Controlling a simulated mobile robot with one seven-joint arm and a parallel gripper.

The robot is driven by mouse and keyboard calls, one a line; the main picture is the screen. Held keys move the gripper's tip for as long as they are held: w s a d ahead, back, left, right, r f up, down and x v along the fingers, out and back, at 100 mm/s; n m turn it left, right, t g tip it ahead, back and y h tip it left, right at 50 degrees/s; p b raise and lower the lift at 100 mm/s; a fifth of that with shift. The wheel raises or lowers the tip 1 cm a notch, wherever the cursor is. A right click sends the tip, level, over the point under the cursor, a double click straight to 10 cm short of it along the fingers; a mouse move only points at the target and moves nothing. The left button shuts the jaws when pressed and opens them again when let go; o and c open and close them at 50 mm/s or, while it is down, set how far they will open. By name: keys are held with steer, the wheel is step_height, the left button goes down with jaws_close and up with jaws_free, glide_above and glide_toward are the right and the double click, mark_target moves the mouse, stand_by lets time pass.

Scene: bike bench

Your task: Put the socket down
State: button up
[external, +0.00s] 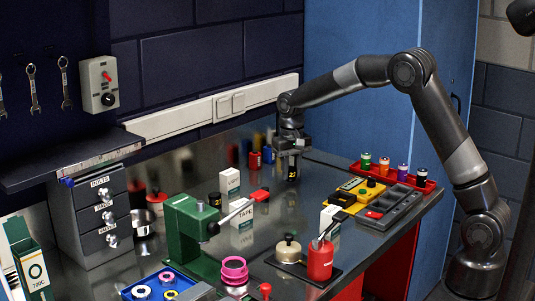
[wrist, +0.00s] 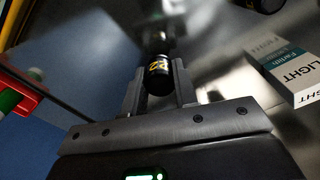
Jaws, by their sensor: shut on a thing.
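The socket is a small black cylinder with yellow marking. In the wrist view, the socket (wrist: 159,77) is between the two fingers of my gripper (wrist: 160,88), which is shut on it. In the external view, my gripper (external: 291,150) points down over the back part of the steel bench (external: 200,160). The dark socket (external: 292,172) hangs below the fingers. Its lower end is close to the bench top; I cannot tell whether it touches. Its upper part is hidden by the fingers.
White boxes (external: 230,182) stand left of my gripper, and small red and blue items (external: 255,159) stand close on its left. A yellow case (external: 357,193), a grey tray (external: 392,207) and a red tray with spools (external: 411,181) are at right. A green press (external: 190,225) stands in front.

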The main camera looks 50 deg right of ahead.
steer(key=shift+f, duration=1.1)
steer(key=o, duration=1)
steer(key=shift+f, duration=0.1)
